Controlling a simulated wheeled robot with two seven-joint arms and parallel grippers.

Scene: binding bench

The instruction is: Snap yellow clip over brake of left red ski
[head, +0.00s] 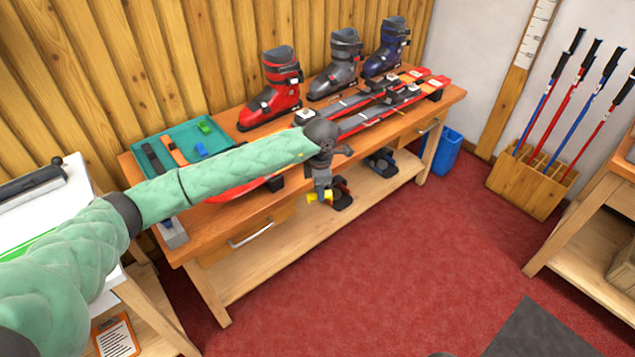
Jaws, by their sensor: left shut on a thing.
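My left arm crosses the picture from the left, and my left gripper (321,188) hangs at the front edge of the wooden bench. It is shut on the yellow clip (317,197), which shows as a small yellow piece in front of the bench, apart from the skis. The red and black skis (368,119) lie along the bench top, with black bindings on them. My arm and gripper hide part of the near ski. I cannot make out the brake of the left ski. My right gripper is not in view.
A teal tray (143,141) with small coloured parts sits at the bench's left end. A red boot (279,95), a grey boot (338,68) and a blue boot (388,52) stand behind the skis. Black-based items stand on the lower shelf (275,250).

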